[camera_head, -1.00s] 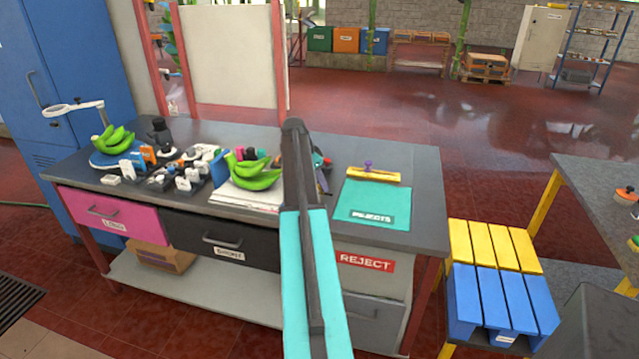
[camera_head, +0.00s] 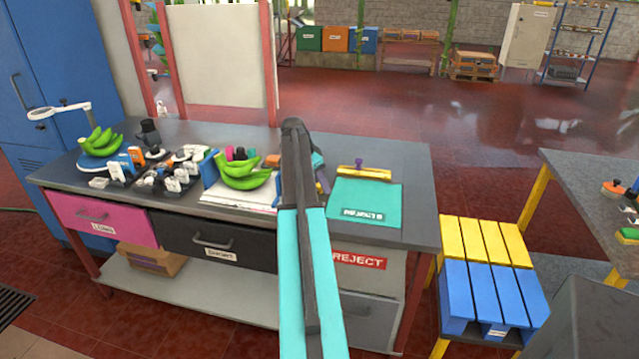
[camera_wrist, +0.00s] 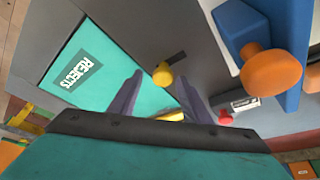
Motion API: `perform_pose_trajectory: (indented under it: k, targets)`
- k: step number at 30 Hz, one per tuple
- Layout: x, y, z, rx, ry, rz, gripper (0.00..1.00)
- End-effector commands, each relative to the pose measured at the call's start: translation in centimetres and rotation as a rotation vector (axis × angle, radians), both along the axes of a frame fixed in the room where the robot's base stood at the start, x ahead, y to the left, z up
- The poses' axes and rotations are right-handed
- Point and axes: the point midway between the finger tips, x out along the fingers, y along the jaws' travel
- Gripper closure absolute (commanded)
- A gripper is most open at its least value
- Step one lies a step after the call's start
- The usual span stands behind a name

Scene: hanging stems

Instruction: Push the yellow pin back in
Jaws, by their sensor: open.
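A round yellow knob (camera_wrist: 162,75), which looks like the yellow pin's head, shows in the wrist view on the grey worktop side of the teal REJECTS mat. My gripper (camera_wrist: 161,82) has its two purple fingers spread apart, with the knob appearing between their tips. I cannot tell how near it is in depth, and I see no contact. How far the pin sticks out is not clear. In the head view my arm hides most of the gripper and this part of the bench.
A blue block with an orange knob (camera_wrist: 270,72) stands close right of the fingers. The teal mat (camera_head: 350,195) is mostly clear.

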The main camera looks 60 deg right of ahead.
Motion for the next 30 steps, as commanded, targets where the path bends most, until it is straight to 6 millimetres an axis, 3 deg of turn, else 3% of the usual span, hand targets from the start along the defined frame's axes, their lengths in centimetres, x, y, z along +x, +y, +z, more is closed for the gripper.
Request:
perform_pose_trajectory:
  k: [11,30]
  targets:
    - [0.5,0.8,2.2,-0.002,-0.002,0.001,0.56]
    - [2.0,3.9,10.4,-0.001,0.000,0.000,0.56]
